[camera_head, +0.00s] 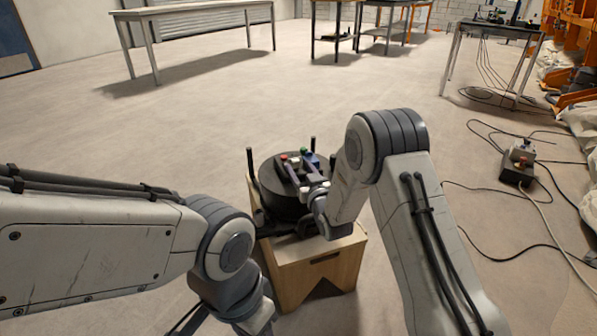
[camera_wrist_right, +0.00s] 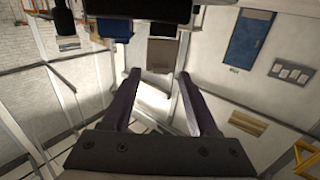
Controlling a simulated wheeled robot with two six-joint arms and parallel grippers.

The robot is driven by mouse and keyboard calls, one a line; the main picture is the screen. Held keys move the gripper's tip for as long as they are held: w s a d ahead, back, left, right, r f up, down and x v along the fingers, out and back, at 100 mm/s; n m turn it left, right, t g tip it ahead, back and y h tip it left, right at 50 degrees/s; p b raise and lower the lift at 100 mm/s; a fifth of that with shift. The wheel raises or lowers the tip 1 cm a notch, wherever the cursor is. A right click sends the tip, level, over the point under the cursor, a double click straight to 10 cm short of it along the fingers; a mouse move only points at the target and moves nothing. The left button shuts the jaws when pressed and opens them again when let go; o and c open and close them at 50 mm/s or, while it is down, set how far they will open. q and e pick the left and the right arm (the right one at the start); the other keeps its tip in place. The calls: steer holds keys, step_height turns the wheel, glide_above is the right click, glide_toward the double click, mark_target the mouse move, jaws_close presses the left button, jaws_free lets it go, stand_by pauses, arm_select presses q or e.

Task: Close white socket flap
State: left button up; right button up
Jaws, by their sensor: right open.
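I cannot pick out a white socket flap for certain in either view. A black round drum (camera_head: 279,204) stands on a wooden box in the middle of the head view, with small red, green and blue parts at its top. My right gripper (camera_head: 303,173) is over the drum's top in the head view, partly hidden by my right arm. In the right wrist view, the right gripper (camera_wrist_right: 158,74) has its two dark fingers apart, with nothing gripped between them. My left arm reaches in from the left, and its gripper is not visible.
The wooden box (camera_head: 318,270) stands on open concrete floor. A control box (camera_head: 517,170) with loose cables lies at the right. A long table (camera_head: 190,12) stands at the back left, and another table (camera_head: 497,29) at the back right. Dark posts rise beside the drum.

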mark_target(295, 159)
steer(key=shift+x, duration=0.85)
jaws_close()
steer(key=shift+r+p, duration=0.2)
steer(key=shift+p, duration=0.1)
steer(key=g+p, duration=0.2)
steer(key=p, duration=0.2)
steer(key=w+r+g+h+p, duration=0.1)
steer(key=g+p, duration=0.1)
steer(key=p, duration=0.3)
steer(key=w+r+g+p, duration=0.1)
steer(key=p, duration=0.3)
steer(key=shift+w+a+r+g+h+p, duration=0.1)
steer(key=shift+w+a+g+h+p, duration=0.05)
steer(key=shift+a+g+h+p, duration=0.2)
steer(key=shift+w+g+p, duration=0.25)
steer(key=shift+g+p, duration=0.3)
steer(key=shift+p, duration=0.2)
steer(key=shift+f, duration=0.25)
